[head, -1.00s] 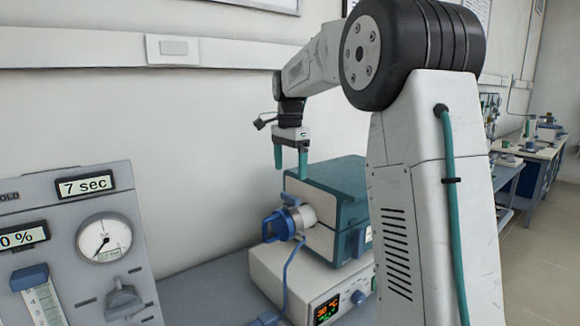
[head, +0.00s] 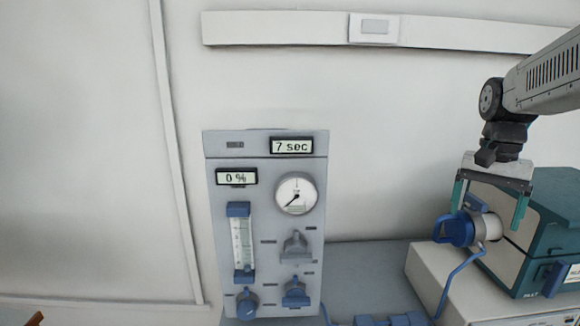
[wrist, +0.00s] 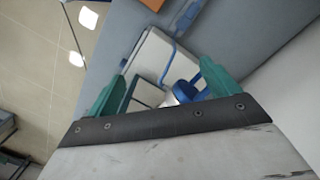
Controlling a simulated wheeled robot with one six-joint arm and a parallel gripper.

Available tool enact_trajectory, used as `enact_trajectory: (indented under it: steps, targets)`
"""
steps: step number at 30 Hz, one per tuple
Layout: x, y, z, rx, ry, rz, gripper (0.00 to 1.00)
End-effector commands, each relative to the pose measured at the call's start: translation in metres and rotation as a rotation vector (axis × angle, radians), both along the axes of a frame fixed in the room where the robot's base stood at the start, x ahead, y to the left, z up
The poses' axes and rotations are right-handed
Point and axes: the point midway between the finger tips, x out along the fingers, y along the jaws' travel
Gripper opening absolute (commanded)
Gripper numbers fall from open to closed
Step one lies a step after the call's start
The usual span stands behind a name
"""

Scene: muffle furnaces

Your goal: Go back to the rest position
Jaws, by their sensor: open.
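My gripper (head: 489,205) hangs at the right of the head view with its two teal fingers pointing down. I cannot tell the exact gap. In the wrist view my gripper (wrist: 160,90) shows its fingers spread wide, with the blue fitting (wrist: 184,94) seen beyond them.
A grey control panel (head: 265,163) with a gauge, knobs, and displays reading "7 sec" and "0 %" stands left of the furnace. The furnace sits on a white base unit (head: 428,272). A blue hose (head: 451,282) runs down from the fitting.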

Motion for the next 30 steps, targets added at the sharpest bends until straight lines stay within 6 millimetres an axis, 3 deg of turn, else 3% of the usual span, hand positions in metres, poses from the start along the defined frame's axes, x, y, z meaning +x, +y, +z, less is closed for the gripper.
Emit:
enact_trajectory:
  steps: [3,9,15,19,30]
  targets:
    - [-0.054,0.033,-0.005,0.005,-0.016,0.199,0.87]
    - [-0.143,0.078,-0.027,0.005,-0.05,0.496,0.87]
    - [-0.208,0.104,-0.05,-0.011,-0.102,0.651,0.87]
    - [-0.226,0.111,-0.052,-0.025,-0.142,0.684,0.87]
    - [-0.228,0.115,-0.045,-0.037,-0.179,0.707,0.87]
